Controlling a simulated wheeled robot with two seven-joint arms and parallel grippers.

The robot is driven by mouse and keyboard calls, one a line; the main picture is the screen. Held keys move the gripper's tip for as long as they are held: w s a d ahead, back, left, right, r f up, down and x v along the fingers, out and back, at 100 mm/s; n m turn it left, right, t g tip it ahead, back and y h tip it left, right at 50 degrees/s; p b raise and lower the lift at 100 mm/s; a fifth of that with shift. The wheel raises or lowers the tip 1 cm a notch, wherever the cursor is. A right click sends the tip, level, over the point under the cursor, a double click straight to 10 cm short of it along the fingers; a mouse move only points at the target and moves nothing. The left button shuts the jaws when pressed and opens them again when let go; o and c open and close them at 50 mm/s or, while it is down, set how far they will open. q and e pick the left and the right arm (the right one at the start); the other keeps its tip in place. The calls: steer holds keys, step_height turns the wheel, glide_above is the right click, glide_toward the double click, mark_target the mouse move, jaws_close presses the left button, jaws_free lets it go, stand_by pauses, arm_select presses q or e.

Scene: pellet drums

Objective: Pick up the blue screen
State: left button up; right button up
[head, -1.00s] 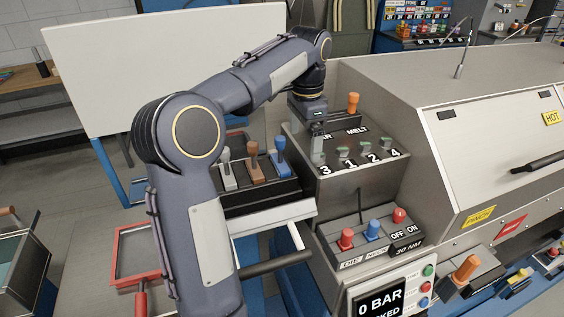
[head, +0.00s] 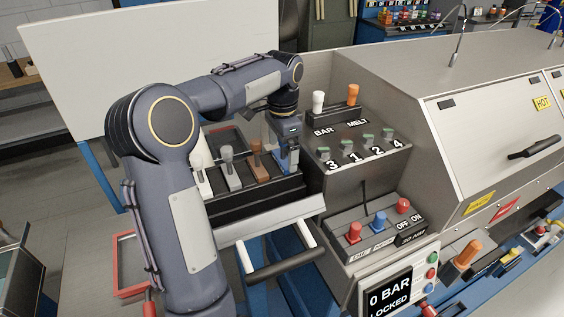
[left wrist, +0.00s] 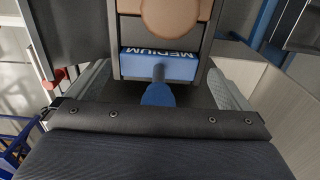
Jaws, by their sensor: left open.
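The blue screen (head: 281,164) stands at the right end of a dark rack (head: 262,198), beside the brown one. In the left wrist view it shows as a blue block (left wrist: 137,64) marked MEDIUM with a blue round-ended handle pointing at my gripper. My left gripper (head: 288,158) is open and right at the blue screen's handle. In the left wrist view its two fingers stand either side of the handle, with gaps on both sides. In the head view the gripper partly hides the blue screen. My right gripper is not in view.
Brown (head: 257,160), grey (head: 230,165) and white (head: 200,172) screens stand in the same rack. To the right is a machine panel with numbered slots (head: 355,158) and white and orange levers. A dark bar handle (head: 283,265) sticks out below the rack.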

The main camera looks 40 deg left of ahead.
arm_select(q)
steer(key=shift+d+f, duration=0.1)
steer(key=shift+f, duration=0.4)
steer(key=c, duration=1.3)
steer(key=shift+r, duration=0.1)
